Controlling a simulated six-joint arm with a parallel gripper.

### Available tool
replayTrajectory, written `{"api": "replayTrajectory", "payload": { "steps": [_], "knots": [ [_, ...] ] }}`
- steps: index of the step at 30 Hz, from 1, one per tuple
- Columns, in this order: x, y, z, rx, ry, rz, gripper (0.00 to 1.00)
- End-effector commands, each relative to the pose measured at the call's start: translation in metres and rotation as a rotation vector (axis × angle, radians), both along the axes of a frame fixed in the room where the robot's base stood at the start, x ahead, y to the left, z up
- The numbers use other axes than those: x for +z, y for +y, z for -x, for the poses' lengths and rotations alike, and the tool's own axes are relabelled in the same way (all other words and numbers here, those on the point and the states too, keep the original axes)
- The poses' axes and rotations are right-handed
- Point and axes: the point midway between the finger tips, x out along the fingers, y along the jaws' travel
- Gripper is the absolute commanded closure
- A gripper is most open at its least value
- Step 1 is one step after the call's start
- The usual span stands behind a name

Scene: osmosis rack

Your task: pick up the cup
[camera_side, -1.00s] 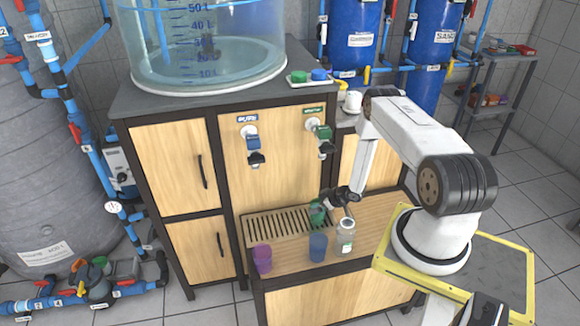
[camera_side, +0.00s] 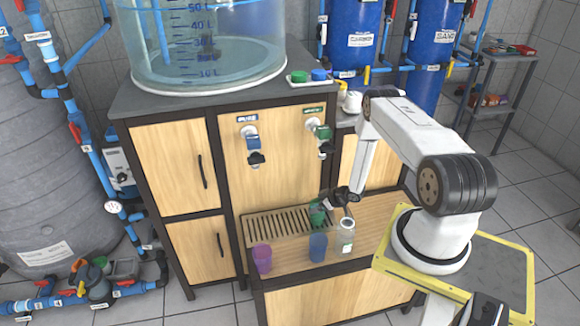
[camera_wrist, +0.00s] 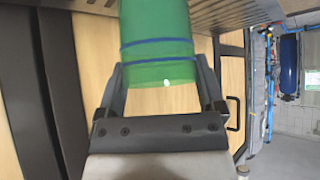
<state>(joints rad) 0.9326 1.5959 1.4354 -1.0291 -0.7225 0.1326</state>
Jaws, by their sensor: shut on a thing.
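A green cup (camera_side: 316,213) is at the right end of the slotted drip grate (camera_side: 276,224), below the taps. My gripper (camera_side: 332,200) reaches it from the right and is shut on it. In the wrist view the green cup (camera_wrist: 158,45), with blue bands, sits between the two fingers of my gripper (camera_wrist: 160,85). A finger lies against each side of the cup. I cannot tell whether the cup touches the grate.
A blue tap (camera_side: 253,143) and a green tap (camera_side: 323,133) stick out of the cabinet above.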

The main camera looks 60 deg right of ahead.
Motion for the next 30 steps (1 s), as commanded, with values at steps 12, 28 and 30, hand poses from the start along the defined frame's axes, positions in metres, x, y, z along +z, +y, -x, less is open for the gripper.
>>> {"api": "replayTrajectory", "payload": {
  "steps": [12, 28, 30],
  "knots": [
    [0.015, -0.001, -0.001, 0.0, -0.002, 0.001, 0.92],
    [0.076, -0.001, -0.001, 0.001, -0.003, 0.001, 0.92],
    [0.083, -0.001, -0.001, 0.001, -0.002, 0.001, 0.92]
  ]
}}
